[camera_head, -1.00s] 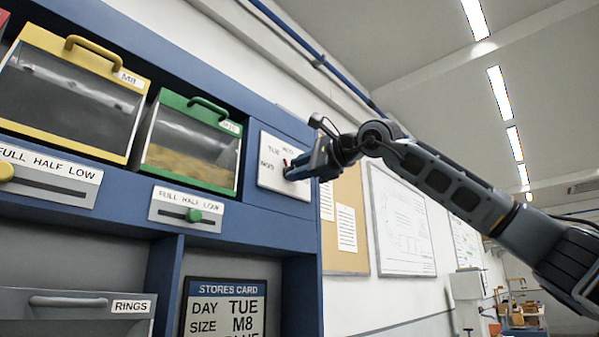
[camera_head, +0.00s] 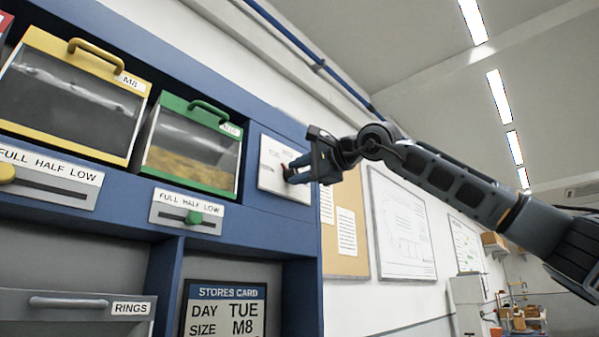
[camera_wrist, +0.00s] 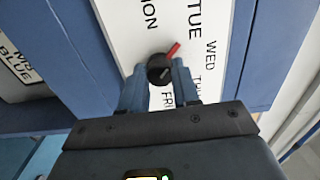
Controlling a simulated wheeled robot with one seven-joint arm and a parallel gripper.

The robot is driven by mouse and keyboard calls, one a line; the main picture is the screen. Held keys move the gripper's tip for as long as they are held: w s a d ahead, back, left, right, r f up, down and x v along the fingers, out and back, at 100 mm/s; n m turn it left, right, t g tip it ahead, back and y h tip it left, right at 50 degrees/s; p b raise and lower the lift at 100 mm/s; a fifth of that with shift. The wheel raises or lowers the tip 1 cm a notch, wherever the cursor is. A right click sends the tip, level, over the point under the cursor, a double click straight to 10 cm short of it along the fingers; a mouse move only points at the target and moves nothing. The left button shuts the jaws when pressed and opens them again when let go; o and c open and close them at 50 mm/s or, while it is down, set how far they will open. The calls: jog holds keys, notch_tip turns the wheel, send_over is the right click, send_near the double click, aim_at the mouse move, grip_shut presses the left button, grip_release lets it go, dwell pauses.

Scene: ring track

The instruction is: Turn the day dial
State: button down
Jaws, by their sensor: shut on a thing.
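The day dial is a small black knob with a red pointer (camera_wrist: 160,68) on a white plate (camera_wrist: 130,28) lettered with days. In the wrist view the pointer slants up and right, toward TUE. MON, WED, THU and FRI also show around it. My gripper (camera_wrist: 156,82) has its two blue fingers on either side of the knob, shut on it. In the head view my gripper (camera_head: 292,170) is at the plate (camera_head: 270,172) and hides most of the dial. The stores card (camera_head: 226,310) reads DAY TUE, SIZE M8; its lower part is cut off.
Left of the plate are a green-framed bin (camera_head: 190,150) and a yellow-framed bin (camera_head: 75,95), with sliders below marked FULL HALF LOW. A RINGS drawer (camera_head: 70,303) is at lower left. A notice board (camera_head: 345,225) is right of the cabinet. Open room lies at the right.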

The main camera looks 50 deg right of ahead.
jog(key=shift+a, duration=0.1)
jog(key=c, duration=0.8)
grip_release()
jog(key=shift+s, duration=0.1)
jog(key=s+b, duration=0.2)
jog(key=s, duration=0.5)
jog(key=shift+s, duration=0.3)
jog(key=shift+f, duration=0.1)
